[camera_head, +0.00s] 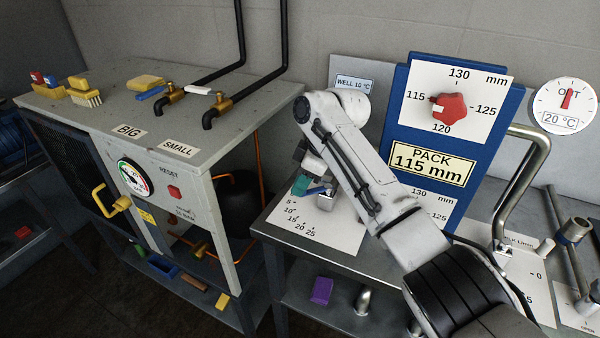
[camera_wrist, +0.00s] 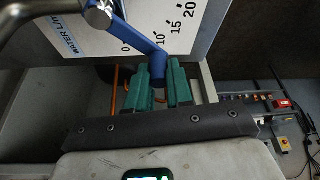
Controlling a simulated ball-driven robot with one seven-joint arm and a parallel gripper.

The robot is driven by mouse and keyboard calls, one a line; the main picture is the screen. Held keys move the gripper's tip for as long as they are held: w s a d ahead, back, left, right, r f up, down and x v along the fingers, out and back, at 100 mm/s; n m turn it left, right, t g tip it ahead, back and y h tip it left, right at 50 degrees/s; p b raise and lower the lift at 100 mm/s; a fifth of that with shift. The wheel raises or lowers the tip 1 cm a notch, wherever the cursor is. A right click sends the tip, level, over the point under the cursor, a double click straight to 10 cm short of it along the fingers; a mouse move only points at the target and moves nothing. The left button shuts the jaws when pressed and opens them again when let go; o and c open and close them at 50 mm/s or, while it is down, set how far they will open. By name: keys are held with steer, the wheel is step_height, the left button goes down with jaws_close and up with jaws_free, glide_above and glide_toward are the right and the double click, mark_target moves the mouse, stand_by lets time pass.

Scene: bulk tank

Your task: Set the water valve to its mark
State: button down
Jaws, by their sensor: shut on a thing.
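The water valve's blue lever (camera_wrist: 143,43) runs from its metal pivot (camera_wrist: 97,14) across a white scale plate (camera_wrist: 75,40) in the wrist view. The lever covers the scale between 0 and 10. The lever also shows in the head view (camera_head: 318,190), pointing left above the plate (camera_head: 325,228), whose lower numbers 5 to 25 are readable. My gripper (camera_wrist: 158,78), with green fingers, is shut on the lever's free end. In the head view my gripper (camera_head: 301,185) is partly hidden by my arm. I cannot make out a separate target mark.
A grey machine (camera_head: 110,120) with brass taps stands left. A blue panel (camera_head: 400,75) with a red knob (camera_head: 450,107) and a PACK 115 mm sign rises behind my arm. A bent metal pipe (camera_head: 525,180) stands right. A purple block (camera_head: 321,290) lies on the lower shelf.

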steer(key=shift+s+d+n, duration=0.15)
steer(key=shift+s+n, duration=0.25)
steer(key=shift+n, duration=0.3)
steer(key=shift+g, duration=0.3)
steer(key=c, duration=1)
jaws_free()
steer(key=s+d+r+p, duration=0.1)
steer(key=s+r, duration=0.3)
steer(key=s+d+r+p, duration=0.1)
steer(key=s+r, duration=0.3)
steer(key=s, duration=0.1)
steer(key=s+d+r+p, duration=0.1)
steer(key=s+r, duration=0.3)
steer(key=r, duration=0.1)
steer(key=shift+s, duration=0.35)
